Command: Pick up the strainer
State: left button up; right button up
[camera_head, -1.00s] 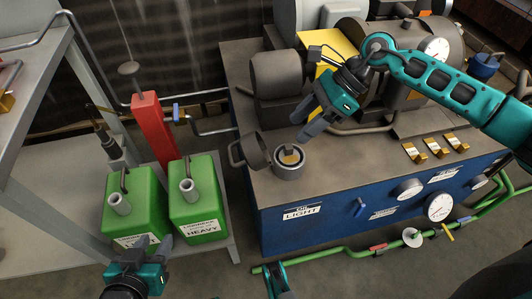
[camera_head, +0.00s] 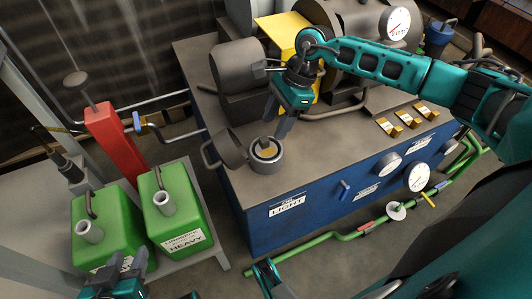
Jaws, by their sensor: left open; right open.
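The strainer (camera_head: 265,152) appears to be the yellowish round piece with a small grey upright grip, seated in the round filler neck (camera_head: 267,165) on top of the blue tank. The neck's round lid (camera_head: 229,150) stands open on its left. My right gripper (camera_head: 277,121) is open and points down just above and slightly right of the strainer, apart from it as far as I can tell. My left gripper (camera_head: 122,268) is open and empty at the bottom left, in front of the green cans, partly cut off by the picture's edge.
Two green cans (camera_head: 172,216) stand on a grey shelf at the left, beside a red post (camera_head: 115,146). A dark cylinder (camera_head: 238,78) and a yellow block (camera_head: 284,38) stand behind the neck. Green piping (camera_head: 332,237) runs along the tank's front.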

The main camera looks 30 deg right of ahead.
aim_at(264, 139)
jog(key=x, duration=0.2)
jog(key=b+x, duration=0.1)
jog(key=x, duration=0.1)
jog(key=shift+w+a+f, duration=0.1)
jog(key=shift+a+f, duration=0.15)
jog(key=shift+a, duration=0.25)
jog(key=shift+c, duration=0.3)
grip_shut()
jog(key=shift+r, duration=0.1)
